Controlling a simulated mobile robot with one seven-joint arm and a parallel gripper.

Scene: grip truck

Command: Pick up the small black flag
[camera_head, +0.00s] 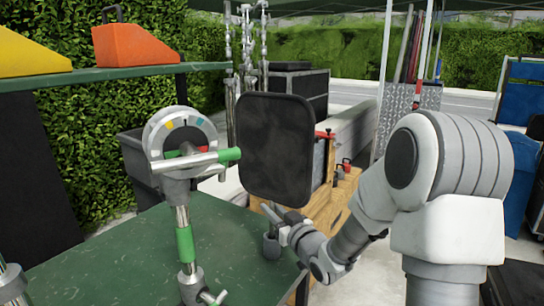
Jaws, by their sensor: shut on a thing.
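The small black flag (275,150) is a dark panel with rounded corners. It stands upright above the right end of the green table (130,265). My gripper (277,213) is at the flag's lower edge, reaching in from the right, and is shut on it. The exact grip on the flag's stem or frame is too small to make out. A short grey cylinder (271,246) shows just below the gripper; I cannot tell whether it belongs to the flag.
A metal stand head with a round dial (182,140) and green-ended bar stands on the table, left of the flag. Wooden crates (335,200) are behind my gripper. A shelf (90,77) at upper left holds yellow and orange wedges.

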